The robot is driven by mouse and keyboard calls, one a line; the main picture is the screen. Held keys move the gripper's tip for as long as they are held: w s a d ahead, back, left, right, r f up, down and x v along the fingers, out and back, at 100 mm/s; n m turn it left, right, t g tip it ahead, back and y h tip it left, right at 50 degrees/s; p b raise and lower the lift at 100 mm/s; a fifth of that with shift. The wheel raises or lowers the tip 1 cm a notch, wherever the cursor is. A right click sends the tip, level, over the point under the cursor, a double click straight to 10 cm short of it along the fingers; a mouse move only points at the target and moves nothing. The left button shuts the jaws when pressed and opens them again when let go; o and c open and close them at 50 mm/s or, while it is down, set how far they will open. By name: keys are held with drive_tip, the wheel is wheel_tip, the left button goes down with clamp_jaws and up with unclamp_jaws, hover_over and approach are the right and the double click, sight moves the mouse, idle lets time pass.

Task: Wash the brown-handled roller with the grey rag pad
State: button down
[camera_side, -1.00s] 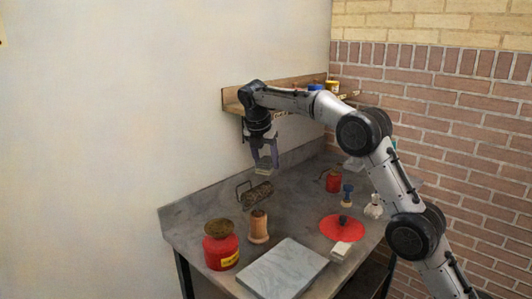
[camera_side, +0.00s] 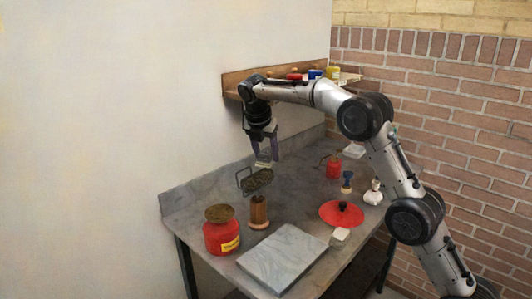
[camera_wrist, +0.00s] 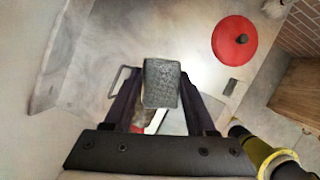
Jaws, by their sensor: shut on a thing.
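In the wrist view the pad (camera_wrist: 162,85) is a grey textured block between my fingers (camera_wrist: 160,90). It appears to hide most of the roller there; a bent wire (camera_wrist: 121,84) shows at its left. I cannot tell whether pad and roller touch, or which part is the roller's brown handle.
A red disc (camera_side: 342,214), a white block (camera_side: 340,235) and a small red can (camera_side: 333,168) are to the right. A wall shelf (camera_side: 240,78) is behind my arm.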

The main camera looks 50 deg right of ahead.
drive_tip(key=shift+f, duration=1)
drive_tip(key=shift+a, duration=0.1)
